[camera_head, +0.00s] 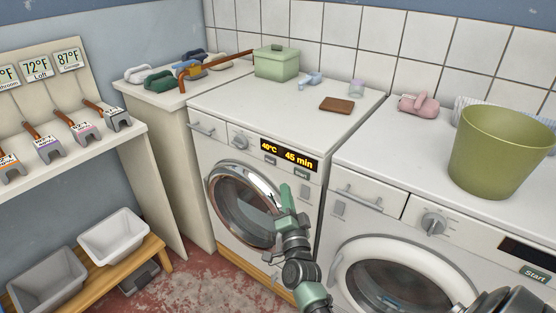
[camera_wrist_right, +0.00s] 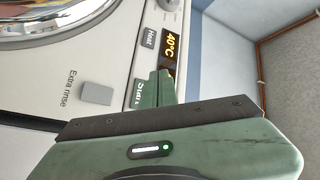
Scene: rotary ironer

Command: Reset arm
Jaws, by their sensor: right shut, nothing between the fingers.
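My right gripper (camera_head: 285,190) is shut and empty. It points up in front of the left washing machine (camera_head: 315,215), just below the Start button (camera_head: 301,174) and the display reading 40°C and 45 min (camera_head: 288,154). In the right wrist view its closed green fingertips (camera_wrist_right: 166,75) lie over the panel, partly covering the Start button (camera_wrist_right: 137,93). I cannot tell whether they touch the panel. The Heat button (camera_wrist_right: 149,38) and Extra rinse button (camera_wrist_right: 97,93) also show there. My left gripper is not in view.
The left machine's round door (camera_head: 243,207) is close to my right gripper. A second washing machine (camera_head: 400,235) stands to the right with a green bucket (camera_head: 497,150) on top. Red floor (camera_head: 205,280) shows between.

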